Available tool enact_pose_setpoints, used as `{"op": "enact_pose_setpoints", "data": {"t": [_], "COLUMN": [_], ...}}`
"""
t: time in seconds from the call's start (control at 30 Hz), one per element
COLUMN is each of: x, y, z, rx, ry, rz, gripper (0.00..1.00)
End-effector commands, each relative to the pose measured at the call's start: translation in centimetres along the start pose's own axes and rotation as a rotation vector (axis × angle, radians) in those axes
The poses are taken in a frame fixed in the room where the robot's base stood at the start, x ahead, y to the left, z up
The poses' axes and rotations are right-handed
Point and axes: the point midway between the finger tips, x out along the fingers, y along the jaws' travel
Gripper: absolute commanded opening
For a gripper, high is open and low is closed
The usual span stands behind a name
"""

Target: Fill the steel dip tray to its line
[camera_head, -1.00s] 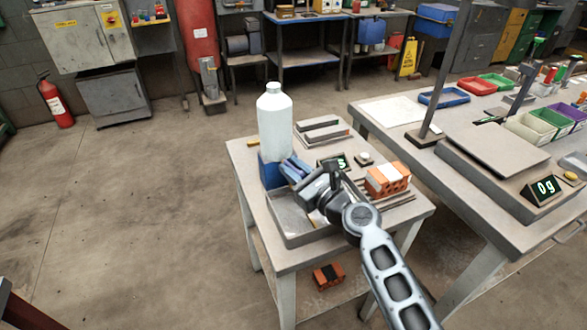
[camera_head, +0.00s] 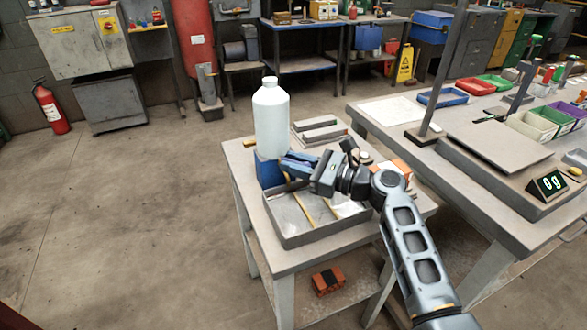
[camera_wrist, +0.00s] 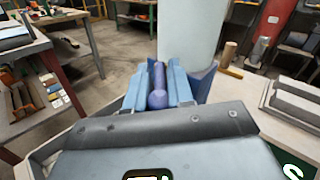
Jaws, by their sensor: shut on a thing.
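The steel dip tray (camera_head: 318,236) is an open, shallow grey tray on the small table. Its bottom is shiny, with two yellowish strips across it; I cannot make out the liquid level or the line. A white bottle (camera_head: 271,122) stands upright on a blue block (camera_head: 268,172) at the tray's back left, and its side shows in the wrist view (camera_wrist: 187,35). My gripper (camera_head: 288,166) is beside the block, above the tray's back edge.
Grey slabs (camera_head: 318,128) lie behind the bottle's right side. An orange brick (camera_head: 400,166) is partly hidden behind my arm. Another dark and orange brick (camera_head: 328,280) lies on the lower shelf. The larger table (camera_head: 480,215) with a scale reading 0g (camera_head: 548,184) stands right.

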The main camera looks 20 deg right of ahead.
Motion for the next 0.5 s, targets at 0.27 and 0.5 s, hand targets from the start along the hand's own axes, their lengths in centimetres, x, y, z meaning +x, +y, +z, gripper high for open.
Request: {"op": "enact_pose_setpoints", "data": {"t": [0.27,0.5], "x": [-0.01,-0.02], "y": [-0.31,-0.33], "z": [-0.17,-0.13], "rx": [0.002,0.001], "ry": [-0.014,-0.015], "rz": [0.073,0.083], "gripper": [0.0,0.0]}}
